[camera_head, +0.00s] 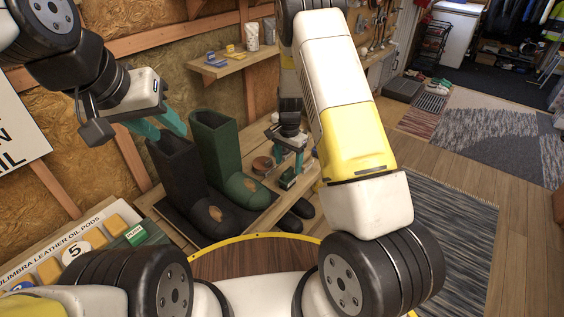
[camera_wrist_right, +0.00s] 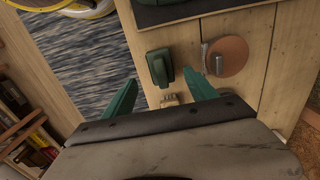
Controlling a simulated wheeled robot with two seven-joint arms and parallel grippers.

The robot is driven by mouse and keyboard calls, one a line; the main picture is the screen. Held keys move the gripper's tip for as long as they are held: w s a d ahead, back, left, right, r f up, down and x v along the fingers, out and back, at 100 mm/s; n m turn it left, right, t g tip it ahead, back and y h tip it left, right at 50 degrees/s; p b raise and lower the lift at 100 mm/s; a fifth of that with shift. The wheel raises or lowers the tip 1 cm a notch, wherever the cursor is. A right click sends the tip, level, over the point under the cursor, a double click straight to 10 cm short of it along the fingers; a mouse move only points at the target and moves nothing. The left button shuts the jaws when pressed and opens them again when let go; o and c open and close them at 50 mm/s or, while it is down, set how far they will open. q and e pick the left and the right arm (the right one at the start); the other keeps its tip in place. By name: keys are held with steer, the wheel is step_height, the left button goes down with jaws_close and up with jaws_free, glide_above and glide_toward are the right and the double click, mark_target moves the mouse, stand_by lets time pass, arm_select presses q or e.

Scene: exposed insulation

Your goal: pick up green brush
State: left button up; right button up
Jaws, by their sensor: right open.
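A small dark green brush (camera_head: 287,182) lies on the wooden bench below my right gripper (camera_head: 289,163). In the right wrist view the green brush (camera_wrist_right: 160,66) lies ahead of the gap between the spread teal fingers of my right gripper (camera_wrist_right: 159,78). The gripper is open and empty, and I cannot tell its exact height above the brush. My left gripper (camera_head: 170,135) hangs near the top of the black boot at the left; its two teal fingers are apart with nothing between them.
A black boot (camera_head: 178,180) and a green boot (camera_head: 215,150) stand left of the brush. A round brown tin (camera_wrist_right: 227,56) lies beside it, and a small pale object (camera_wrist_right: 170,100) is nearer the wrist. A wall shelf (camera_head: 235,62) is behind.

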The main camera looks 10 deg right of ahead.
mark_target(288, 178)
step_height(288, 178, down, 8)
steer(key=shift+w+f, duration=0.1)
stand_by(0.4)
steer(key=shift+c, duration=0.5)
jaws_close()
